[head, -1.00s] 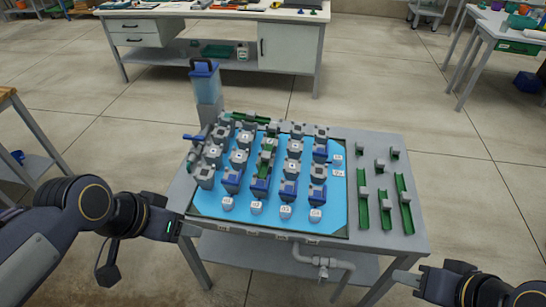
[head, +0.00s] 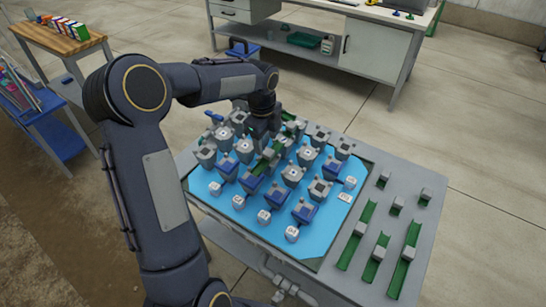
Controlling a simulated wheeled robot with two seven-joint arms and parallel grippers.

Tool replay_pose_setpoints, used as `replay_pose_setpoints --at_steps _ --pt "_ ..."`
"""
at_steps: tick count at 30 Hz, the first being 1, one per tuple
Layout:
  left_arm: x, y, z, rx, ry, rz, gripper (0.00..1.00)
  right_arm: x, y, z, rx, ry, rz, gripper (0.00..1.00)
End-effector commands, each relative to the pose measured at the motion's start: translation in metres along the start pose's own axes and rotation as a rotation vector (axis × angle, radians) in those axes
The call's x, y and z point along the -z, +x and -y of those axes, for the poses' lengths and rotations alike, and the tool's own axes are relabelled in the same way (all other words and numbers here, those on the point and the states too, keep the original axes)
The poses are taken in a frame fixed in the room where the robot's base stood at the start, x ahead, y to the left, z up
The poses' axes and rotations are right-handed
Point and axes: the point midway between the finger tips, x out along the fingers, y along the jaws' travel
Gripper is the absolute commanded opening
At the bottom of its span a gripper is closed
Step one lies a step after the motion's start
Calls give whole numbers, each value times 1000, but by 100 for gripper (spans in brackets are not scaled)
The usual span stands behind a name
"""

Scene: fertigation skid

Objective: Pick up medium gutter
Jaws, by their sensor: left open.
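Green gutters of differing lengths lie on the grey table's right side: a left one (head: 356,237), a shorter middle one (head: 376,260) and a longer right one (head: 405,260). Each carries a grey block. Which one counts as medium is not certain from the picture. More green gutter pieces sit on the blue board, one in the middle (head: 269,157) and one at the back (head: 291,124). My left gripper (head: 259,137) is open, pointing down among the blocks at the board's back, away from the right-side gutters. Its fingertips are mostly hidden. My right gripper is out of view.
The blue board (head: 222,209) is crowded with grey and blue blocks and white labelled pieces. Small green-and-grey pieces (head: 397,206) lie behind the right-side gutters. A white workbench (head: 368,48) stands behind. A wooden-topped table (head: 62,43) is at the back left.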

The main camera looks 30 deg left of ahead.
Motion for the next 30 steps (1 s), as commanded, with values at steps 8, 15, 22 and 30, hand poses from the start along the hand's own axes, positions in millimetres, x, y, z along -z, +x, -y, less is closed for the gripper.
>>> replay_pose_setpoints --at_steps 8,15,22,30 --pt "-2 39 6 -3 -2 -2 55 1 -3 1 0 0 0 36" --pt "-2 54 6 1 -2 0 55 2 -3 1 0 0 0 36" --pt "-2 53 6 1 -2 -1 44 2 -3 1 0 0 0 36" --pt "-2 53 6 1 -2 -1 9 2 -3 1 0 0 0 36"
